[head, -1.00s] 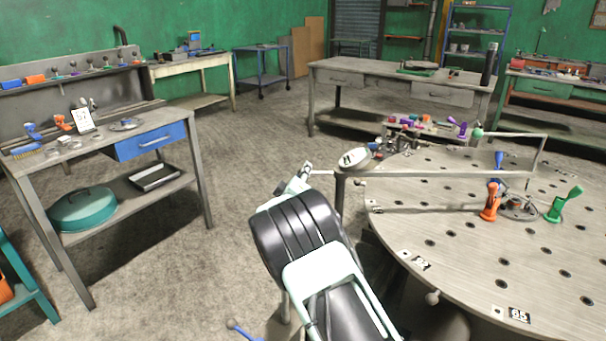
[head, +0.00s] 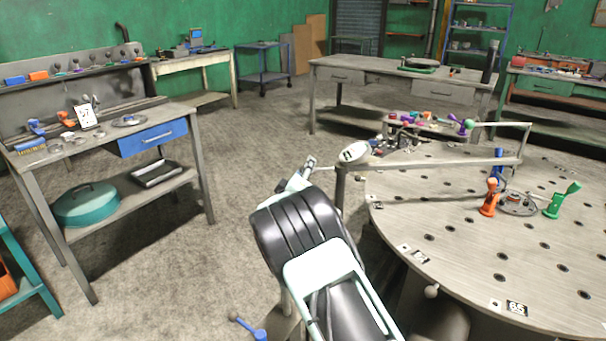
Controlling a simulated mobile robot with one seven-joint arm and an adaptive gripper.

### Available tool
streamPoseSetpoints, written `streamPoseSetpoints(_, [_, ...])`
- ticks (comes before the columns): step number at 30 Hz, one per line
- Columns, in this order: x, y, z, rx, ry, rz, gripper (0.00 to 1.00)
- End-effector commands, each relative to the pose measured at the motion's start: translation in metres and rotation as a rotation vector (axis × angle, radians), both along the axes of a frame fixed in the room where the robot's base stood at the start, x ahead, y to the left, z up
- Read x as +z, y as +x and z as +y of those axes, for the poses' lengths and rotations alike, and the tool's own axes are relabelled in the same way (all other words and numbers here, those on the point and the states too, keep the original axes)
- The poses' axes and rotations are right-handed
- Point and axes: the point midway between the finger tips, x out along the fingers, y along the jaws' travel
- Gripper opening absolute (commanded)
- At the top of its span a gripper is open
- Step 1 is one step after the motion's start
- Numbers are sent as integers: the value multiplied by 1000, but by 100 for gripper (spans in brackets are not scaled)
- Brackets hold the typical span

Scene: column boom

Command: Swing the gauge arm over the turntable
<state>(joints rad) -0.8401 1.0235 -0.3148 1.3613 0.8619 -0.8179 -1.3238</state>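The gauge arm is a grey boom (head: 430,164) reaching right from an upright post (head: 340,190) at the turntable's left edge. A round dial (head: 355,152) sits at the post's top. The boom's far end lies over the turntable (head: 450,235), where a bent rod rises and runs back left to a pale green ball (head: 469,125). My gripper (head: 311,162) is just left of the post and dial, small and partly hidden by my own arm. I cannot tell whether it touches the post or boom, or whether its fingers are open.
Orange (head: 489,198), green (head: 562,200) and blue (head: 498,167) clamps stand around a round fixture (head: 517,204) on the turntable. A workbench with a blue drawer (head: 153,138) stands left. Open floor (head: 240,160) lies between. A blue-ended lever (head: 259,334) shows at the bottom.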

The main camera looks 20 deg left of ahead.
Motion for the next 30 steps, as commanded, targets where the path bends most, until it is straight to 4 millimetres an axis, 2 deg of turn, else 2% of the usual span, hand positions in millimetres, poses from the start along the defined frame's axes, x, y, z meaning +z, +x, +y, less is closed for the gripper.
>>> streamPoseSetpoints(4, [0, -9, 0, 1, 0, 0, 40])
streamPoseSetpoints(8, [1, -26, 0, 2, -1, 1, 40])
streamPoseSetpoints(21, [0, -102, -5, 1, 0, 2, 40])
streamPoseSetpoints(25, [0, -114, -6, 1, 0, 2, 40])
streamPoseSetpoints(30, [0, -120, -7, 1, 0, 1, 40])
